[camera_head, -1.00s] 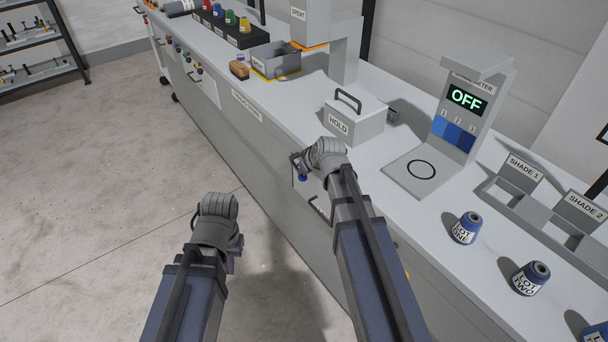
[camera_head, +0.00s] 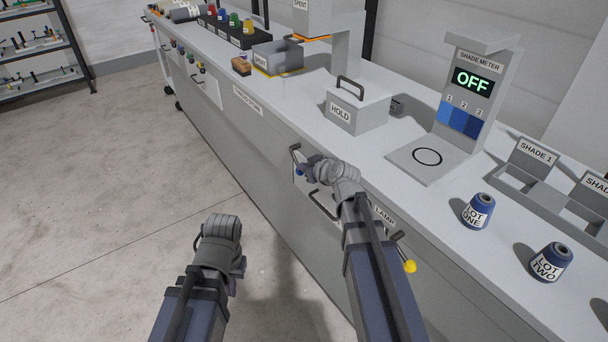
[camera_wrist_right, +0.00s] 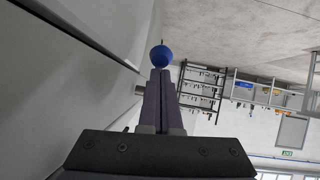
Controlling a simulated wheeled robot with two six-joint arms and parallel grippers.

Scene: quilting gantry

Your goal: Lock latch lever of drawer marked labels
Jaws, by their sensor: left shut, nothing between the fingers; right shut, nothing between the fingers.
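A latch lever with a blue ball knob (camera_head: 299,170) is on the front of the bench, beside a drawer with a dark handle (camera_head: 322,207). My right arm covers part of that drawer front, and I cannot read a label on it. My right gripper (camera_head: 307,173) is at the lever. In the right wrist view its fingers (camera_wrist_right: 161,74) are shut, with the blue knob (camera_wrist_right: 161,55) just beyond their tips; I cannot tell whether they touch. My left gripper (camera_head: 233,286) hangs over the floor in front of the bench, empty, mostly hidden by its wrist.
A drawer marked LAMP (camera_head: 384,217) has a yellow-knobbed lever (camera_head: 409,266) to the right. On the worktop stand a HOLD box (camera_head: 358,108), a shade meter (camera_head: 462,115) reading OFF, and spools (camera_head: 478,211). The floor (camera_head: 90,200) at left is clear.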

